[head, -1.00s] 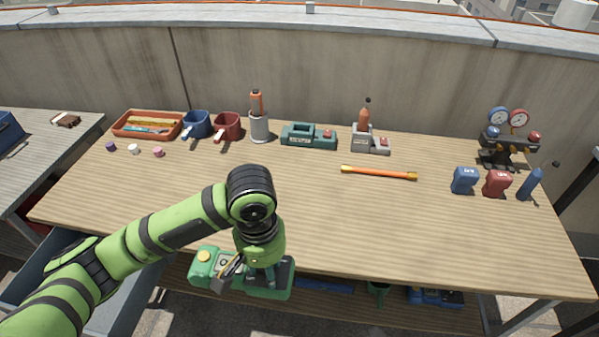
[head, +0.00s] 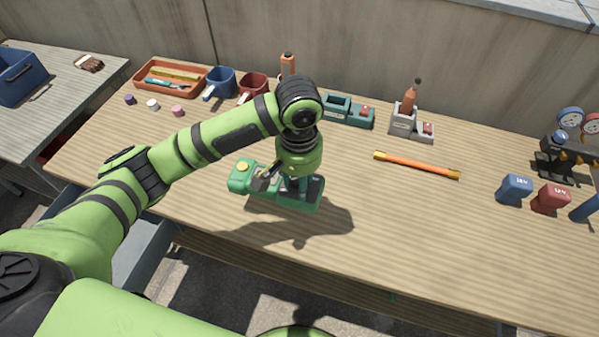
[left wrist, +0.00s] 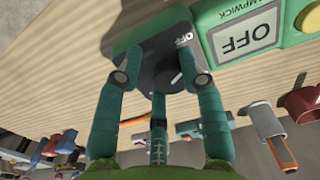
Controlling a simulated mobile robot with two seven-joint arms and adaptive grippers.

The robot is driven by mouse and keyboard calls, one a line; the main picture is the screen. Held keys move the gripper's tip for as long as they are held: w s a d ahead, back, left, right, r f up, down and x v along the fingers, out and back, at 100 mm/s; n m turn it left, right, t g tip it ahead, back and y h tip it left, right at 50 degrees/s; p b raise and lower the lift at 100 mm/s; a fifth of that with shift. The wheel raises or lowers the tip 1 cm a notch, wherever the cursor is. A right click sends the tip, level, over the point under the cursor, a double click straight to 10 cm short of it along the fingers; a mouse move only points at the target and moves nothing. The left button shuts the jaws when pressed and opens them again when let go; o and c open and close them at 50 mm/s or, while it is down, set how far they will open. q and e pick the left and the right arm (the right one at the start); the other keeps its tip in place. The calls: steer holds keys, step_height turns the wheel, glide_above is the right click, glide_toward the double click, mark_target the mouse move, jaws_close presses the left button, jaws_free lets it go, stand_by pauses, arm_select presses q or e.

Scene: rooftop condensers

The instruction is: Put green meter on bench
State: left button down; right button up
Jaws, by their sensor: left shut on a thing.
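The green meter (head: 239,178) has a yellow button at its left end and a dark dial face at its right. My left gripper (head: 288,184) is shut on it from above, at the dial end. In the left wrist view the gripper's teal fingers (left wrist: 160,80) close around the dark dial, and the meter's display (left wrist: 245,37) reads OFF. The meter is over the near-middle part of the wooden bench (head: 400,230), with a shadow beside it. I cannot tell whether it touches the top. My right gripper is not in view.
An orange tray (head: 150,90), blue and red mugs and a teal device (head: 345,112) line the bench's back. An orange-yellow rod (head: 415,165) lies right of the meter. Blue (head: 514,189) and red (head: 550,198) blocks stand further right. The front right of the bench is clear.

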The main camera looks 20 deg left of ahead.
arm_select(q)
steer(key=w+a+f, duration=0.1)
steer(key=w+f, duration=0.1)
steer(key=w, duration=0.1)
steer(key=w+a+f, duration=0.1)
steer(key=w, duration=0.1)
steer(key=shift+w+a+f, duration=0.15)
steer(key=shift+a, duration=0.15)
step_height(320, 180, down, 4)
steer(key=shift+a+r+p, duration=0.1)
steer(key=shift+r+p, duration=0.15)
steer(key=shift+p, duration=0.15)
steer(key=shift+w+f, duration=0.1)
steer(key=shift+f, duration=0.25)
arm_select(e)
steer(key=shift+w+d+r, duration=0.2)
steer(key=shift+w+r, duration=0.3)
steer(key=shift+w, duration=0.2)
arm_select(q)
steer(key=c, duration=0.8)
jaws_free()
steer(key=shift+o, duration=0.2)
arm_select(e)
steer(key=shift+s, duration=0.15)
arm_select(q)
step_height(320, 180, up, 12)
steer(key=shift+b, duration=0.3)
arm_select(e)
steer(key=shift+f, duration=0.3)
